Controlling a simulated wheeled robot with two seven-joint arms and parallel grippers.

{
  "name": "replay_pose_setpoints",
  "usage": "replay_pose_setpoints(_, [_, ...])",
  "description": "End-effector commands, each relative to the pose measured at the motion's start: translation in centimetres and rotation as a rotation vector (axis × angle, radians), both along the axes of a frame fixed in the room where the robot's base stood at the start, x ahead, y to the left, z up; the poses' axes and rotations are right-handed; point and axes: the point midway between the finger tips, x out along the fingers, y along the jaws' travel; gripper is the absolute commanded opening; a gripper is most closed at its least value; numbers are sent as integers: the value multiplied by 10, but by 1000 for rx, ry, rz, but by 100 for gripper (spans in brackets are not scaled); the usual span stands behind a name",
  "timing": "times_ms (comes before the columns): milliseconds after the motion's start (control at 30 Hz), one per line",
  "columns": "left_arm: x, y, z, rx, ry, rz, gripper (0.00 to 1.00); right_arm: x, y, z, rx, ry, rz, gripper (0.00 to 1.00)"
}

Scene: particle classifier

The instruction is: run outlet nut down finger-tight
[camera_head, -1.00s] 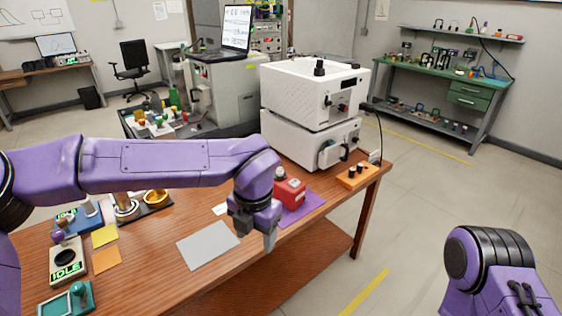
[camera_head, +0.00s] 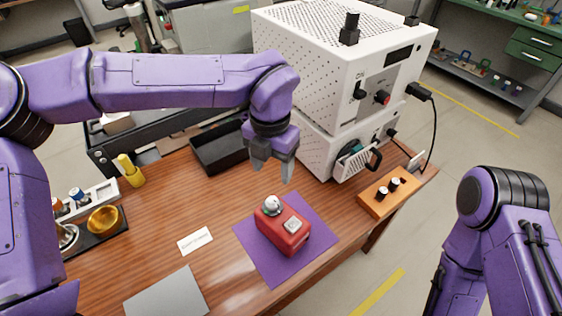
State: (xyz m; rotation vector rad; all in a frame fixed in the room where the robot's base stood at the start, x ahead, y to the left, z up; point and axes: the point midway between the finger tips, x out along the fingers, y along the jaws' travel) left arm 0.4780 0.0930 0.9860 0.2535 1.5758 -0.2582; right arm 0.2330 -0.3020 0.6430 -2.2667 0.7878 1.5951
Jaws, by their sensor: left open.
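A red device (camera_head: 282,231) sits on a purple mat (camera_head: 259,260). It has a rounded silver fitting (camera_head: 272,205) on top and a small pale square panel. I cannot tell for sure which part is the outlet nut. An orange block (camera_head: 372,205) holding small black-and-white pieces (camera_head: 387,187) lies on the table to the right. My left gripper (camera_head: 273,170) points down with its fingers apart, empty, above the table behind the red device and close to the white machine. It touches nothing that I can see. My right arm shows at the lower right; its gripper is out of frame.
Two stacked white machines (camera_head: 310,75) stand at the back right, with a handle and black cables on the front. A black tray (camera_head: 218,148) lies behind my left gripper. A white label card (camera_head: 195,241), a grey sheet (camera_head: 165,298) and a gold bowl (camera_head: 103,219) lie left.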

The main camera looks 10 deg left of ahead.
Motion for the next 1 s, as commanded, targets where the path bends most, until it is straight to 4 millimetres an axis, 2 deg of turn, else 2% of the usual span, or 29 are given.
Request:
replay_pose_setpoints(167, [-14,0,-8,1,-14,-3,62,-1,0,2,0,2,0,43])
replay_pose_setpoints(333, [-22,0,-42,-2,-21,-2,62,-1,0,5,0,2,0,43])
replay_pose_setpoints(500, [-10,0,-81,0,-7,-2,62,-1,0,9,0,4,0,43])
replay_pose_setpoints(600, [-4,0,-97,1,-1,0,62,-1,0,10,1,3,0,43])
replay_pose_setpoints(733, [0,0,-106,0,1,-1,62,0,0,10,1,1,0,43])
replay_pose_setpoints(933, [1,0,-107,0,3,-2,62,0,0,10,0,1,0,43])
replay_pose_setpoints(967, [1,0,-107,0,3,-2,55,0,0,10,0,1,0,43])
replay_pose_setpoints(1000, [1,0,-107,0,3,-2,42,0,0,10,0,2,0,43])
